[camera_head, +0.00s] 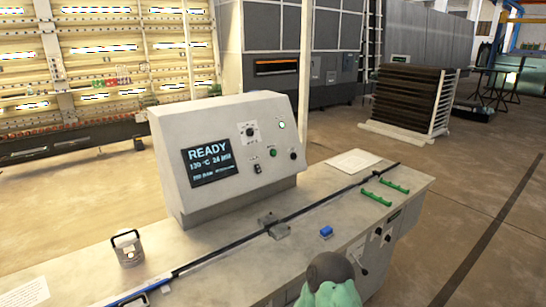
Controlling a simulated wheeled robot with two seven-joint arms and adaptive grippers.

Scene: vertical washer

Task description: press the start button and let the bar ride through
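A grey control console (226,150) stands on the bench, its dark screen (209,160) reading READY with "130 °C" and smaller text. A green button (272,152) sits on its sloped face, probably the start button. A round light (282,125) glows above it. A long dark strip (330,197) runs diagonally along the bench, passing between small grey blocks (273,226). At lower left a blue and white length (140,293) lies in line with it, probably the bar; its near end is cut off.
A canister with a black handle (128,250) stands left on the bench. A blue block (326,232), green handles (376,198) and a paper sheet (353,162) lie right. Floor is open right of the bench.

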